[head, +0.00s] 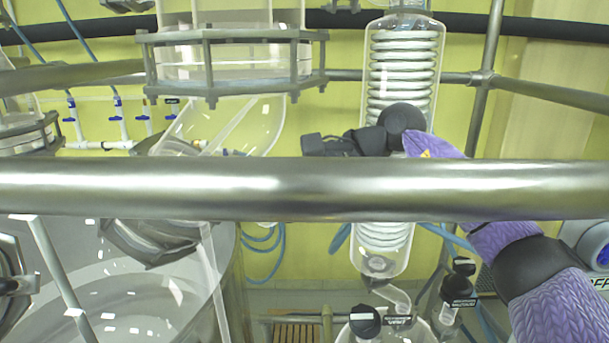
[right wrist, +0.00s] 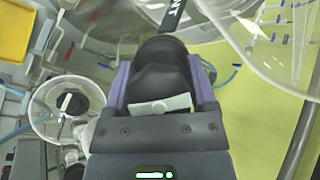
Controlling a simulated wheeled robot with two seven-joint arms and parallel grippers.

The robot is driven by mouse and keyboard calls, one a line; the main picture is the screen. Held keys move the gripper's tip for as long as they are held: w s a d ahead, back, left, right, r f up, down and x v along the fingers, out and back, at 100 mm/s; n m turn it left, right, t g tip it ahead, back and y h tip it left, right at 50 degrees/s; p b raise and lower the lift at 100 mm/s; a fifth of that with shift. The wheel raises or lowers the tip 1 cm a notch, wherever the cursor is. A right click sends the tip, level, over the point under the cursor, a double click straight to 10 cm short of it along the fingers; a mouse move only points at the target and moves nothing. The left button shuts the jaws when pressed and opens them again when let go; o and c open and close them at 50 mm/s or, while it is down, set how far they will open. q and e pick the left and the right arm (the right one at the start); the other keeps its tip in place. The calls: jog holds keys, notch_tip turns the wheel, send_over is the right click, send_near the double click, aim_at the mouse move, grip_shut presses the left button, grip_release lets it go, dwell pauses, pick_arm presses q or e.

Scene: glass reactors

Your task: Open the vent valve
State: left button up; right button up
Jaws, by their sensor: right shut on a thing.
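My right arm comes in from the right in the head view, passes behind the near steel rail and bends left in front of the glass condenser. My right gripper (right wrist: 160,72) has its purple fingers on both sides of a black valve knob (right wrist: 162,52) and is shut on it. A black label strip (right wrist: 174,14) extends beyond the knob. In the head view the dark end of the arm (head: 335,144) is small, and I cannot tell fingers from knob there. How far the valve is turned is not clear. My left gripper is not in view.
The steel rail (head: 250,187) crosses the whole head view in front of the arm. The coiled condenser (head: 402,65) stands behind the arm. Other black-knobbed valves (head: 365,321) sit low at the front. A large glass vessel (head: 110,290) is at the lower left.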

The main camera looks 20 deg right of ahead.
jog(key=n+g+p, duration=0.1)
jog(key=n+p, duration=0.1)
jog(key=n, duration=0.2)
jog(key=shift+s+r+h, duration=0.1)
jog(key=shift+h, duration=0.3)
jog(key=n, duration=0.2)
jog(key=n+g+h+p, duration=0.1)
jog(key=n, duration=0.1)
jog(key=shift+d+n+h, duration=0.1)
jog(key=shift+n+h, duration=0.2)
jog(key=n, duration=0.1)
jog(key=n+h, duration=0.1)
jog(key=n+p, duration=0.1)
jog(key=n, duration=0.1)
jog(key=shift+d+f+g+h, duration=0.15)
jog(key=shift+f+g+h, duration=0.15)
jog(key=n+h, duration=0.2)
jog(key=n, duration=0.2)
jog(key=shift+d+f, duration=0.1)
jog(key=shift+d, duration=0.05)
jog(key=shift+n, duration=0.3)
jog(key=o, duration=1.2)
jog(key=shift+c, duration=0.2)
jog(key=shift+s+d+r+b, duration=0.1)
jog(key=shift+s+r+b, duration=0.05)
jog(key=shift+r+b, duration=0.2)
jog(key=b+v, duration=0.1)
jog(key=v, duration=0.5)
jog(key=shift+s+r, duration=0.25)
jog(key=shift+r, duration=0.05)
